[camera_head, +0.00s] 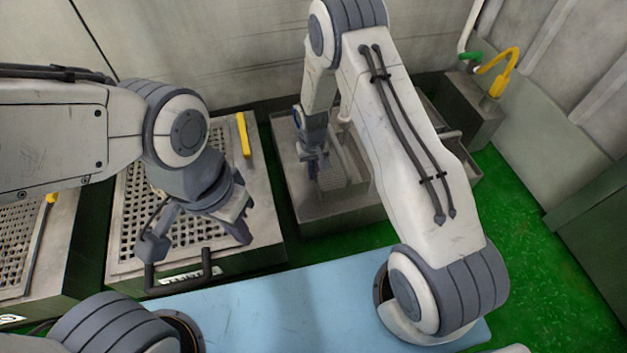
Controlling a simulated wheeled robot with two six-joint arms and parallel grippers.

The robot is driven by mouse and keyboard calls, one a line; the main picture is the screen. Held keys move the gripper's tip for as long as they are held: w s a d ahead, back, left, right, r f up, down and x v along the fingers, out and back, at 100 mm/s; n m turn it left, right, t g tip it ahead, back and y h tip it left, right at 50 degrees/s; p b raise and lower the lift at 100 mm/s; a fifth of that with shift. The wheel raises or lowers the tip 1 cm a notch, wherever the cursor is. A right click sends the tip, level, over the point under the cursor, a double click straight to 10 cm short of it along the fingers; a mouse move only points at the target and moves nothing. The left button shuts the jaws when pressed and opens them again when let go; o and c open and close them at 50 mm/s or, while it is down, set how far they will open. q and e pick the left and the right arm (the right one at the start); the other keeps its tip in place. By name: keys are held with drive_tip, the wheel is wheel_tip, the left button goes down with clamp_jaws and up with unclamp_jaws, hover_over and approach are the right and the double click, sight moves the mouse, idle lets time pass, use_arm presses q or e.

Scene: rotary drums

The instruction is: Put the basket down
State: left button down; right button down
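A grey perforated tray (125,225), which may be the basket, sits in a dark-sided unit at left with a black handle (180,280) at its front. My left gripper (197,240) is over this tray, fingers spread apart, with nothing clearly between them. A grey metal basin (345,218) stands at centre. My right gripper (313,170) reaches down into the basin's left side. Its fingers are small and dark, so I cannot tell whether they hold anything. A mesh-like surface and a pale bar show inside the basin, partly hidden by my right arm.
A second perforated tray (20,235) is at the far left. Yellow handles (244,135) mark the units. A box with a yellow spout (497,82) stands behind the basin. A light-blue surface (290,310) lies in front. Green floor (545,240) is open at right.

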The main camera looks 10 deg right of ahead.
wheel_tip(320, 180, down, 3)
drive_tip(key=shift+f+b, duration=0.2)
drive_tip(key=shift+b, duration=0.85)
drive_tip(key=shift+r, duration=0.15)
drive_tip(key=shift+f, duration=0.2)
drive_tip(key=c, duration=1)
unclamp_jaws()
drive_tip(key=shift+c, duration=0.2)
